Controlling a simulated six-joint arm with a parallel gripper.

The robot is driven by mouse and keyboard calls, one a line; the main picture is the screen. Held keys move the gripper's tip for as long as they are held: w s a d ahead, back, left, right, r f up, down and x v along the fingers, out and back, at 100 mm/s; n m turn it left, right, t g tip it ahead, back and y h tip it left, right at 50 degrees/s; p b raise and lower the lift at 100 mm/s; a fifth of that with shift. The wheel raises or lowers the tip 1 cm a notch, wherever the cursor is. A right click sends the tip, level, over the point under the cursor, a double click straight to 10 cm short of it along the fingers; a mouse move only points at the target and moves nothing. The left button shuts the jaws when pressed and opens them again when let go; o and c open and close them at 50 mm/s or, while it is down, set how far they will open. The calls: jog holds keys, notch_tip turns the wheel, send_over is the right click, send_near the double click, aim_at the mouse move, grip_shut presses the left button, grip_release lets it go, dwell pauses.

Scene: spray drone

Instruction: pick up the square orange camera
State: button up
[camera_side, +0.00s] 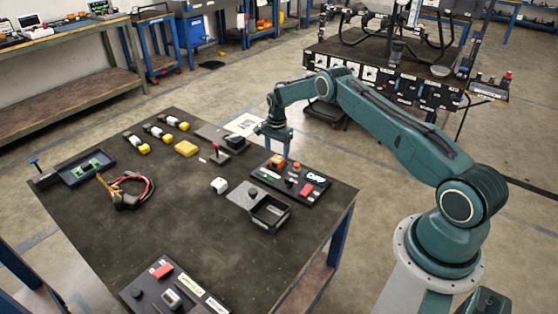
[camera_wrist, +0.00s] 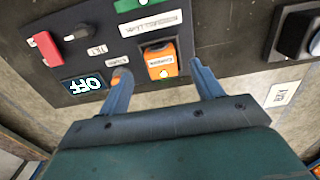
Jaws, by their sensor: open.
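The square orange camera (camera_wrist: 161,66) sits on a black panel with labels and controls. In the wrist view it lies between my gripper's two fingertips (camera_wrist: 159,72), with a gap to the finger on each side. It has a pale label on its face. In the side view the orange camera (camera_side: 277,161) is at the far left part of the panel, right below my gripper (camera_side: 277,149). My gripper is open and points down, with nothing held. The exact height of the fingertips above the panel is hard to tell.
The panel (camera_side: 290,193) also bears a red block (camera_wrist: 47,48), a black knob (camera_wrist: 78,33), an OFF display (camera_wrist: 84,86) and a green piece (camera_wrist: 133,5). A dark open bin (camera_side: 270,212) and a white block (camera_side: 219,185) are nearby. The table's middle (camera_side: 190,230) is clear.

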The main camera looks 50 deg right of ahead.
aim_at(277, 159)
jog(key=shift+w+f, duration=0.1)
jog(key=shift+f, duration=1.8)
jog(key=c, duration=1.1)
jog(key=shift+r, duration=0.15)
notch_tip(277, 159, up, 20)
jog(key=shift+f, duration=0.1)
